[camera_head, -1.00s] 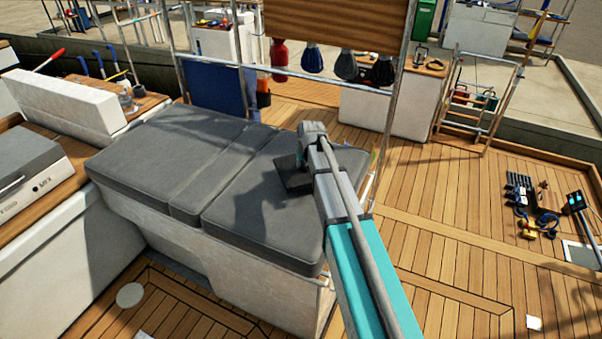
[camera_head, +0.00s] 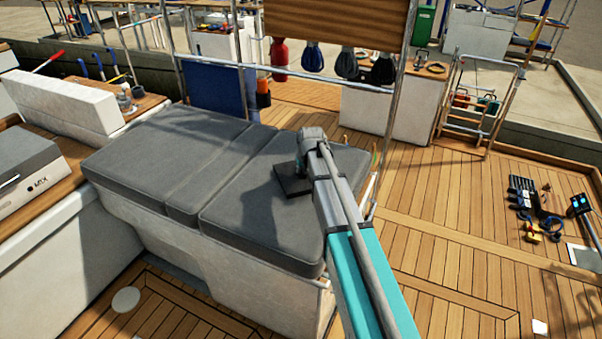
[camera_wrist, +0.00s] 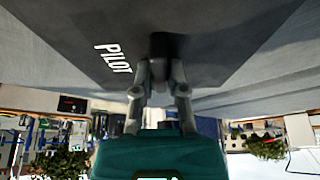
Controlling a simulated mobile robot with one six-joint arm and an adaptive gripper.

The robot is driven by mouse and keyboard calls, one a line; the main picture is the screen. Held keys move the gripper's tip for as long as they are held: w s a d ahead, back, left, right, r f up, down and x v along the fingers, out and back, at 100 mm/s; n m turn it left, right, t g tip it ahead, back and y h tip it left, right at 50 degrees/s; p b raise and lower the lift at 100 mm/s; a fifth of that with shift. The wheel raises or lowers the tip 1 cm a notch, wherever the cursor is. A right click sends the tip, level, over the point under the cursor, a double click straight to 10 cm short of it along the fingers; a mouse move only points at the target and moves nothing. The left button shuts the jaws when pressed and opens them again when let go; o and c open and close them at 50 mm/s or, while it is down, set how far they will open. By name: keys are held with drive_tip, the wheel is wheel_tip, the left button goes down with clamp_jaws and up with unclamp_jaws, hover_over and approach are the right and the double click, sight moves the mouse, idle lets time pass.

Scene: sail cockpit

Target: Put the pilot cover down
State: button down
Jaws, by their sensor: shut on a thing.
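The pilot cover (camera_head: 290,183) is a dark, flat square plate over the right part of the grey cushioned top. In the wrist view its dark face with white "PILOT" lettering (camera_wrist: 115,62) fills the upper middle. My gripper (camera_wrist: 160,68) is shut on the dark knob (camera_wrist: 165,46) in the middle of the cover. In the head view my gripper (camera_head: 301,168) is mostly hidden by my arm, which also hides the right side of the cover. The cover looks nearly level with the cushion. I cannot tell whether it touches the cushion.
The grey cushion (camera_head: 150,150) has wide bare room left of the cover. A metal rail post (camera_head: 395,110) stands just beyond its right end. Hanging bags (camera_head: 347,65) are behind. A white block (camera_head: 65,100) is at left. Small tools (camera_head: 535,205) lie on the deck at right.

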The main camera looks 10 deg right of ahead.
drive_tip(key=shift+f, duration=0.2)
drive_tip(key=c, duration=0.7)
unclamp_jaws()
drive_tip(key=shift+r, duration=0.25)
drive_tip(key=p+v, duration=1.1)
drive_tip(key=v, duration=0.1)
drive_tip(key=shift+d, duration=0.1)
idle(0.6)
drive_tip(key=s+g, duration=0.1)
drive_tip(key=s, duration=0.7)
drive_tip(key=s+f+m+g, duration=0.1)
drive_tip(key=s+g, duration=0.1)
drive_tip(key=s, duration=0.7)
drive_tip(key=s+a+g, duration=0.1)
drive_tip(key=s, duration=0.7)
drive_tip(key=shift+s+f+m+h, duration=0.25)
drive_tip(key=shift+m+h, duration=0.05)
drive_tip(key=shift+m, duration=0.1)
